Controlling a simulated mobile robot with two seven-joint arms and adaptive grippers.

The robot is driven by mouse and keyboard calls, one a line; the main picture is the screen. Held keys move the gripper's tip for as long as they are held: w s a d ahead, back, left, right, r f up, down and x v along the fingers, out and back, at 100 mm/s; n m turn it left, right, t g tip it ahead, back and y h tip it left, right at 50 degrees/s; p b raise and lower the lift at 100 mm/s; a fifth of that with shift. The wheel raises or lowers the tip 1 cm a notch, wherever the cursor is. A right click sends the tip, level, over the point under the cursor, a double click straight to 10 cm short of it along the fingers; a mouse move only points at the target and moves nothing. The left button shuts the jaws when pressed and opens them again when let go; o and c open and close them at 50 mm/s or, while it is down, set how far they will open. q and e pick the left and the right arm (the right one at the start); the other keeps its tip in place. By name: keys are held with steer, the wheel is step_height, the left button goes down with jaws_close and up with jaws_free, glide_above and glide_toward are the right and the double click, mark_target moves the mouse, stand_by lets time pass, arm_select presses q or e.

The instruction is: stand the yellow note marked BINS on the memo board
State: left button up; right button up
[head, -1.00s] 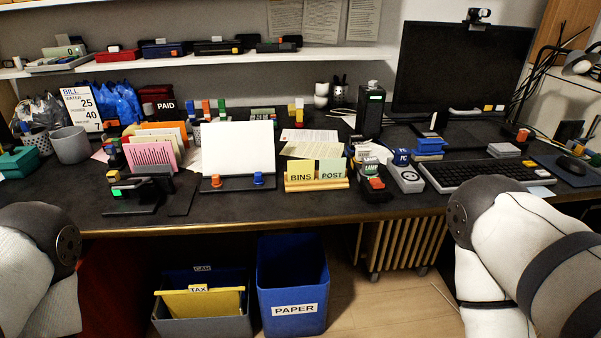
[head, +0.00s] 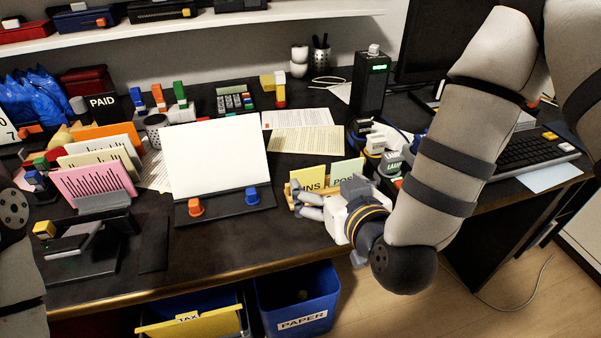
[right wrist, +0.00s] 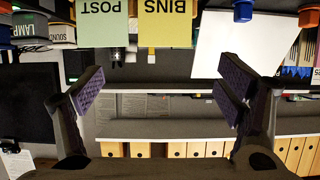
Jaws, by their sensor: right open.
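The yellow note marked BINS (head: 307,178) stands in a wooden holder (head: 290,196) beside the green note marked POST (head: 346,172). My right gripper (head: 303,199) is open and empty in front of the holder, partly covering the yellow note. In the right wrist view, which is upside down, the yellow note (right wrist: 167,24) shows between the spread fingers (right wrist: 163,90), apart from both. The green note (right wrist: 102,24) is beside it. The white memo board (head: 213,155) stands left of the notes, on a dark base with an orange knob and a blue knob. My left gripper is out of view.
Pink and cream cards (head: 95,182) stand in a holder at the left. The stamp marked LAMP (head: 391,166) and a black box (head: 370,84) are right of and behind the notes. Papers lie behind. A blue PAPER bin (head: 297,300) is below the desk edge.

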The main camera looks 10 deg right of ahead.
mark_target(308, 171)
steer(key=x, duration=0.5)
steer(key=b+x, duration=0.1)
steer(key=x, duration=0.2)
steer(key=shift+w+a+f, duration=0.1)
steer(key=shift+a+f, duration=0.15)
steer(key=shift+a, duration=0.1)
steer(key=c, duration=0.9)
